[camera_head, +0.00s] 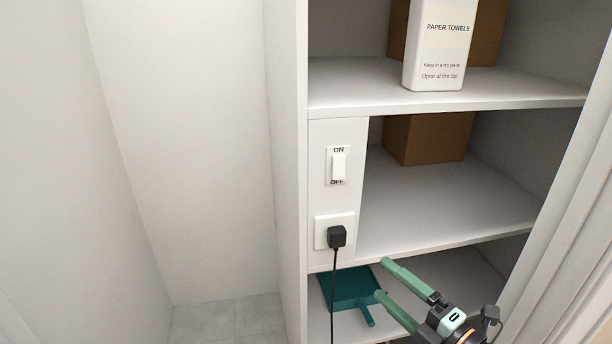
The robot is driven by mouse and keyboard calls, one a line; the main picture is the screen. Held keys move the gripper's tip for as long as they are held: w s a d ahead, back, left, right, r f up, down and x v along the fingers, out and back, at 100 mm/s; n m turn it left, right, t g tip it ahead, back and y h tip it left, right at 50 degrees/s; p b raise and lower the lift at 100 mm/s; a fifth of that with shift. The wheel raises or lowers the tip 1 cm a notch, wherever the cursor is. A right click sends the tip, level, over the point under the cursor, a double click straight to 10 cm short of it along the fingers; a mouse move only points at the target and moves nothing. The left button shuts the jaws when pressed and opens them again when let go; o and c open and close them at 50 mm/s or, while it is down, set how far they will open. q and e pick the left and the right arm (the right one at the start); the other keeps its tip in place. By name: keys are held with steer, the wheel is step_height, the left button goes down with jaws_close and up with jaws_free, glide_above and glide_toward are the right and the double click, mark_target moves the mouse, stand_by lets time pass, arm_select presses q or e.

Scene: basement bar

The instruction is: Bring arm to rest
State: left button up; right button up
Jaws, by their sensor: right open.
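My right gripper (382,278) is at the lower right, in front of the shelving. Its two green fingers are apart with nothing between them. A teal dustpan (350,288) lies on the lowest visible shelf, just left of the fingertips; I cannot tell whether they touch it. A black plug (337,236) sits in the white wall outlet (321,232), and its cord hangs straight down, left of the gripper. My left gripper is not in the picture.
A light switch (338,167) marked ON and OFF is above the outlet. A paper towels package (437,45) stands on the top shelf (350,88). A brown box (432,138) is on the middle shelf (450,205). A white door frame (575,240) is at the right. The floor (225,318) at left is clear.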

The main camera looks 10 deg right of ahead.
steer(key=s+a+f+m+g+h, duration=0.1)
steer(key=s+f+m+g+h, duration=0.25)
steer(key=f+m, duration=0.9)
steer(key=s+a+f+m+g, duration=0.2)
steer(key=s+a+f+m, duration=0.25)
steer(key=f, duration=0.35)
steer(key=s+a+f+m+g, duration=0.2)
steer(key=s+a+f+m, duration=0.1)
steer(key=s+f, duration=0.4)
arm_select(q)
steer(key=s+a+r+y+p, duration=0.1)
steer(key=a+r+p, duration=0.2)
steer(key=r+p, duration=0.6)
steer(key=p, duration=0.3)
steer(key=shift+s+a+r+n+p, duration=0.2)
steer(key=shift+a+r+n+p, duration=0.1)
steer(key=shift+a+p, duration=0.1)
arm_select(e)
steer(key=d+r+h, duration=0.1)
steer(key=d+r, duration=0.3)
steer(key=r, duration=0.5)
steer(key=shift+s+m, duration=0.25)
steer(key=shift+m, duration=0.05)
steer(key=shift+t+h, duration=0.25)
